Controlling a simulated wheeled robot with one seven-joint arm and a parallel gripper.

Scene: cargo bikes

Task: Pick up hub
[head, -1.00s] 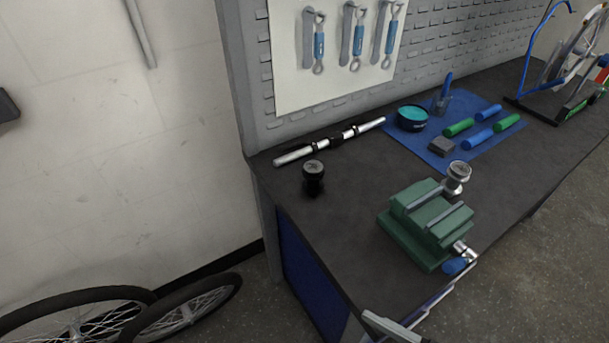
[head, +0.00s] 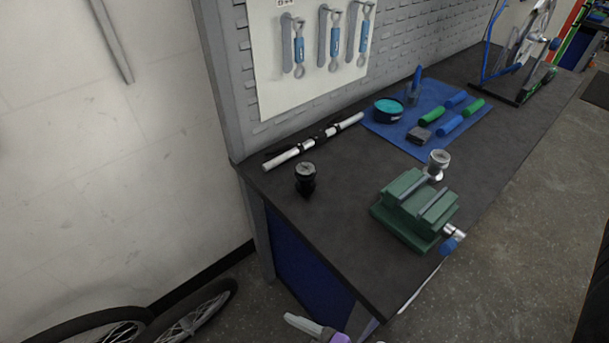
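Two short round parts stand on the dark workbench (head: 340,220), and I cannot tell for sure which is the hub. One is a black cylinder (head: 306,180) with a pale round top, upright near the left end of the bench. The other is silver (head: 437,162) with a similar round top, at the back edge of the green vise (head: 415,208); the vise partly hides its base. A pale piece with a purple part (head: 320,330) at the bottom edge seems to be my gripper. It is cut off, below the bench and apart from both parts; its fingers cannot be made out.
A silver-and-black bar (head: 312,143) lies behind the black cylinder. A blue mat (head: 400,140) holds a teal-topped tin (head: 388,109) and green and blue grips. A wheel stand (head: 525,60) is farther back. Bike wheels (head: 190,315) are at lower left.

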